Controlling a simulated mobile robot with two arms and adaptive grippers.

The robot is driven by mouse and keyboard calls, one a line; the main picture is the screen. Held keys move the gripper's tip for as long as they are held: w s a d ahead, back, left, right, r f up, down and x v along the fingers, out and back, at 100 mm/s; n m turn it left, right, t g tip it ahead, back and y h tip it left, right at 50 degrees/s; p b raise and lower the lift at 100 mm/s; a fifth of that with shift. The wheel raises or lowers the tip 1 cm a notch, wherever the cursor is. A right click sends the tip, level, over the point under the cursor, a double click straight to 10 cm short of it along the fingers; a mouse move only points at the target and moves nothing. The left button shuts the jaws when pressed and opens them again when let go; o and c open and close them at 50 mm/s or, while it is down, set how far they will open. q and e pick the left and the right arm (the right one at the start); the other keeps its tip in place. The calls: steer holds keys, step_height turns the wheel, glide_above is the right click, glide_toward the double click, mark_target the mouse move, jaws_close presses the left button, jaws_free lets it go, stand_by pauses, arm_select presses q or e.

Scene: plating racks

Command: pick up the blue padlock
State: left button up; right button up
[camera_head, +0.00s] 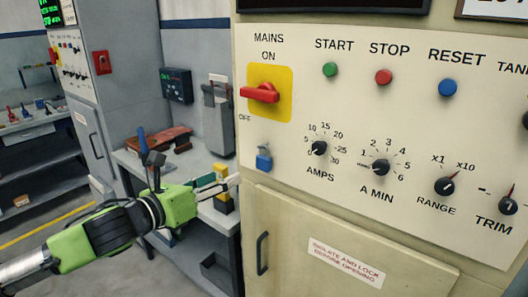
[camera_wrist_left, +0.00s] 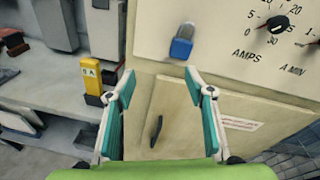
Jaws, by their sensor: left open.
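The blue padlock (camera_head: 264,162) hangs on the cream control panel below the red mains switch, its shackle up. It also shows in the left wrist view (camera_wrist_left: 181,48), beyond and between the fingertips, near the top. My left gripper (camera_head: 232,184) reaches in from the left, with its fingertips a little left of and below the padlock. In the left wrist view, my left gripper (camera_wrist_left: 160,88) is open, its teal pads apart with nothing between them. The padlock is not touched. My right gripper is not in view.
The red mains switch (camera_head: 262,93) sits on a yellow plate above the padlock. The cabinet door handle (camera_head: 262,253) is below it. A yellow device (camera_wrist_left: 93,78) stands on the grey bench (camera_wrist_left: 60,95) to the left. Knobs (camera_head: 380,167) and buttons lie to the right.

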arm_select(q)
steer(key=s+d+r+m, duration=0.1)
steer(key=s+r+m, duration=0.3)
steer(key=h+p, duration=0.1)
steer(key=p, duration=0.1)
glide_toward(262, 161)
steer(key=x, duration=0.4)
steer(key=w+d+p, duration=0.2)
steer(key=w, duration=0.1)
steer(key=shift+w+d+f+g, duration=0.15)
steer(key=shift+g, duration=0.15)
steer(key=shift+w+d+f, duration=0.15)
steer(key=shift+w+d, duration=0.1)
steer(key=shift+w, duration=0.05)
steer(key=c, duration=1.2)
